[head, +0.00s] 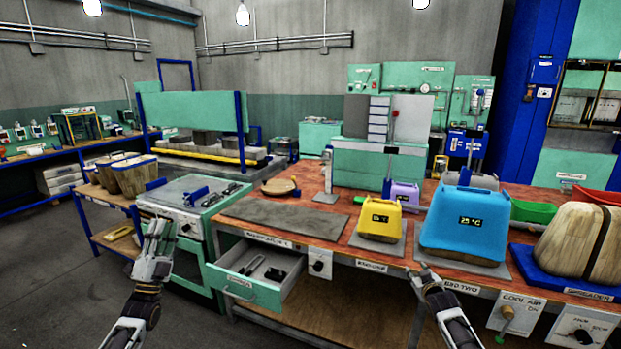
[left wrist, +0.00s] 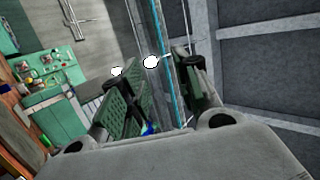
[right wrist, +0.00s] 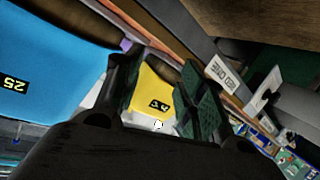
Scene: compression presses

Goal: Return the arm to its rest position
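My left gripper (head: 159,232) points up at the left of the head view, in front of the green cabinet. In the left wrist view its two fingers (left wrist: 160,95) stand apart with nothing between them. My right gripper (head: 425,272) is low in front of the bench edge, below the yellow press. In the right wrist view its fingers (right wrist: 158,95) stand apart. The yellow press shows beyond the gap, not held. Both grippers are empty.
An open drawer (head: 262,270) juts out between my arms. A green cabinet (head: 178,206) stands left. Floor (head: 60,260) at far left is clear.

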